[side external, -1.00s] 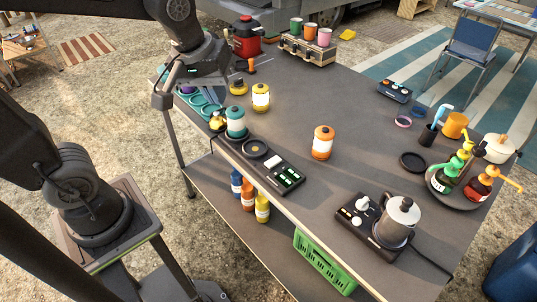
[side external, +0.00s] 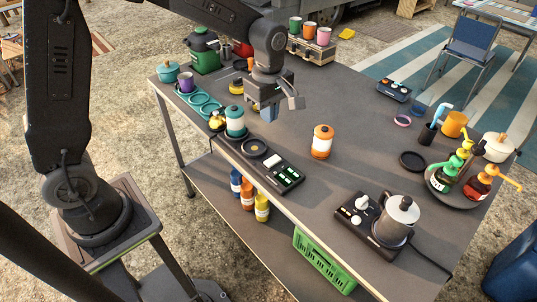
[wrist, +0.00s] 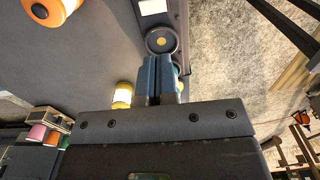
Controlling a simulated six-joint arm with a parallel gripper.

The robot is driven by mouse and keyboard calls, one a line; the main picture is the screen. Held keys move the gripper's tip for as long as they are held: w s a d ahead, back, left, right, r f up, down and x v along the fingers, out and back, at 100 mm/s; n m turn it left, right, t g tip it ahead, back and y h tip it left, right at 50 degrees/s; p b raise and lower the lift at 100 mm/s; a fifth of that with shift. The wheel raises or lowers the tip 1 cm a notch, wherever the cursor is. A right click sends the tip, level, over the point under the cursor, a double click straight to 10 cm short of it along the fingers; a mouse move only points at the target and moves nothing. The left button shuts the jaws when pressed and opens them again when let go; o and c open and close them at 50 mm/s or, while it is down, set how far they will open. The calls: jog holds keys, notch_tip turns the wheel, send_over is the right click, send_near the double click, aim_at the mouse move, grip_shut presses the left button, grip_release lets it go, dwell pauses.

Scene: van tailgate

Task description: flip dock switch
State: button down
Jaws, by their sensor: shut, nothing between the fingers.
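The black dock (side external: 283,175) lies along the near edge of the table. It has a round pad (side external: 254,148), a white square key or plate (side external: 272,161) and green-lit cells (side external: 287,174). I cannot tell which part is the switch, or its position. A teal-and-white canister (side external: 235,122) stands at its left end. My gripper (side external: 268,113) is above the table, behind and above the dock, touching nothing that I can see. In the wrist view its blue fingers (wrist: 159,70) are together and empty, and the round pad (wrist: 161,40) and white plate (wrist: 153,7) show beyond them.
An orange canister (side external: 322,141) stands right of the dock; a yellow one (wrist: 122,95) is hidden behind my gripper in the side view. The table's middle is clear.

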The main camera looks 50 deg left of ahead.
aim_at(272, 159)
jog(key=shift+f, duration=0.1)
notch_tip(272, 159, down, 14)
jog(key=shift+r, duration=0.1)
dwell(0.4)
jog(key=shift+s+f, duration=0.15)
jog(key=shift+f, duration=0.15)
dwell(0.4)
jog(key=shift+w+r, duration=0.3)
jog(key=shift+w, duration=0.55)
jog(key=shift+r, duration=0.1)
notch_tip(272, 159, up, 14)
